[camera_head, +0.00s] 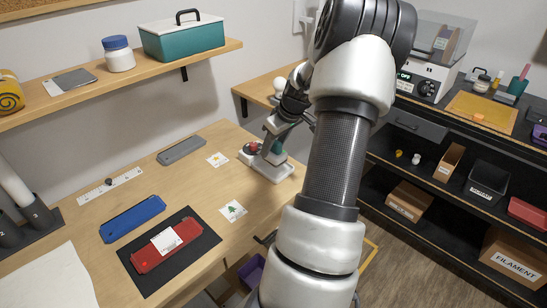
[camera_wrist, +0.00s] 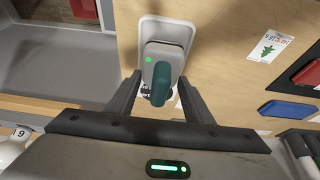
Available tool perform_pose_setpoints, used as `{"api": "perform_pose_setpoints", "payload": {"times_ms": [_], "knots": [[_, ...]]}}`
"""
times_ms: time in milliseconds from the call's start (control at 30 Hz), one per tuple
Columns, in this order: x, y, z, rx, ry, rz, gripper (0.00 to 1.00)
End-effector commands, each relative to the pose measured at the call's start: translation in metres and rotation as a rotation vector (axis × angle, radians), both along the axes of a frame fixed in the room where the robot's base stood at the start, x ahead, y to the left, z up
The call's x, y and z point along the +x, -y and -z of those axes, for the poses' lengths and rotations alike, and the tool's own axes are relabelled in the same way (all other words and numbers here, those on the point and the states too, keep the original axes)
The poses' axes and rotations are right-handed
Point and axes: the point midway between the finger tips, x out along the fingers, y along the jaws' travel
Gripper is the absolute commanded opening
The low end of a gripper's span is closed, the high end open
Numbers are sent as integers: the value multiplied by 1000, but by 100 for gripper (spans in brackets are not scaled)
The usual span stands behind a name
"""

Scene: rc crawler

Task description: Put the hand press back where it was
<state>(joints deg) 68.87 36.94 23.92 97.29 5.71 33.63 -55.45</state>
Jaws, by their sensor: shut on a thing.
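The hand press (camera_head: 262,166) has a pale base, a grey body and a teal handle. In the head view it is at the right edge of the wooden table, upright. I cannot tell whether its base touches the tabletop. In the wrist view its base (camera_wrist: 185,32) is at the top and its teal handle (camera_wrist: 159,82) points toward me. My gripper (camera_wrist: 160,88) is shut on the hand press, with one finger on each side of the handle. My arm covers part of the head view to the right of the press.
The table (camera_head: 100,232) carries a black mat (camera_head: 150,284) with a red part (camera_head: 155,257), a blue part (camera_head: 132,217), a grey part (camera_head: 181,149), a ruler (camera_head: 112,186) and a tree card (camera_head: 232,210). A dark shelf unit (camera_head: 440,205) stands at right. A wall shelf (camera_head: 130,75) overhangs the back.

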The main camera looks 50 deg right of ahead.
Motion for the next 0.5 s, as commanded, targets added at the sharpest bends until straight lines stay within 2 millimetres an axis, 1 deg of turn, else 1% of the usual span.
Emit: {"api": "perform_pose_setpoints", "payload": {"times_ms": [133, 300, 367, 500], "knots": [[0, 0, 12, 1, 0, -1, 24], [0, -1, 36, 1, 0, -3, 24], [1, -1, 40, 0, 0, -2, 24], [1, 0, 39, -2, 1, -2, 24]]}}
